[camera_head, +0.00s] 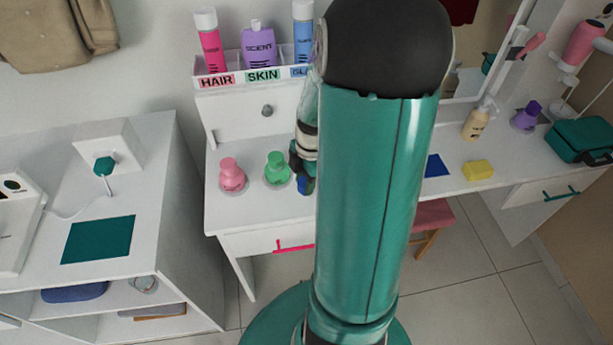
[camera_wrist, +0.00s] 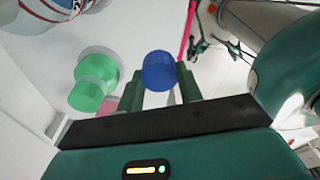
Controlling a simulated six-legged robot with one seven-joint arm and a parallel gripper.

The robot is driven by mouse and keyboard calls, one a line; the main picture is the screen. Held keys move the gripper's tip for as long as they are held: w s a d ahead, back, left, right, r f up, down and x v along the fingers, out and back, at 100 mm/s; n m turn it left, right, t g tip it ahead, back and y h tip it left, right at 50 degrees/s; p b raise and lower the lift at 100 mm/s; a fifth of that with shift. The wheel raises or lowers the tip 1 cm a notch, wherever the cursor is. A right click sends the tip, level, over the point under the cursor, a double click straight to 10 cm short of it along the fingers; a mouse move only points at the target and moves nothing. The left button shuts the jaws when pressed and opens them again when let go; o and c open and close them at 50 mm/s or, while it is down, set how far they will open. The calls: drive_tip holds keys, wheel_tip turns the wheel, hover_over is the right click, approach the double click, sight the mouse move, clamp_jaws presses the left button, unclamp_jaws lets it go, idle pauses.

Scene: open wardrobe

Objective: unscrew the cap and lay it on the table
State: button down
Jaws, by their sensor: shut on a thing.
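A blue ribbed cap (camera_wrist: 160,72) sits between the two fingers of my gripper (camera_wrist: 160,82) in the wrist view, and the gripper is shut on it. In the head view my gripper (camera_head: 304,172) is low over the white table (camera_head: 262,212), just right of the green bottle, and a blue part (camera_head: 307,186) shows at its tip. My arm hides much of this spot. I cannot tell whether the cap is still joined to a bottle.
A pink bottle (camera_head: 232,175) and a green bottle (camera_head: 277,168) stand left of my gripper; the green one also shows in the wrist view (camera_wrist: 95,80). A labelled rack (camera_head: 258,88) with several bottles stands behind. A yellow sponge (camera_head: 478,170) lies at right. The table's front left is clear.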

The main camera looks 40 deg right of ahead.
drive_tip(key=shift+f, duration=2.85)
drive_tip(key=c, duration=0.6)
unclamp_jaws()
drive_tip(key=shift+s+d+r, duration=0.1)
drive_tip(key=shift+d+r, duration=0.05)
drive_tip(key=shift+r, duration=1.2)
drive_tip(key=shift+d+r, duration=0.15)
drive_tip(key=shift+r, duration=1.15)
drive_tip(key=shift+s+d+r, duration=0.1)
drive_tip(key=shift+d+r, duration=0.05)
drive_tip(key=shift+r, duration=1.2)
